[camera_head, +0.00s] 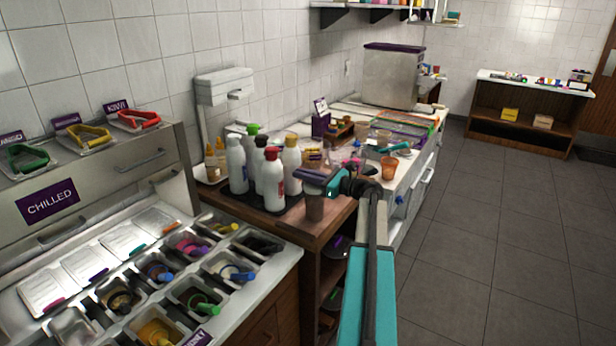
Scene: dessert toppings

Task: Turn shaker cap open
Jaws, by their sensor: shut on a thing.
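A brownish, slightly see-through shaker (314,208) stands near the front right corner of the wooden counter in the head view. It looks upright. My gripper (318,186) is over its top end and shut on it. The gripper and wrist hide the cap, so I cannot tell how far the cap is turned.
Several white bottles with coloured caps (272,180) stand close to the left of the shaker. An orange cup (389,167) is on the counter behind. Chilled topping bins (165,290) are at the front left. The floor (500,230) to the right is clear.

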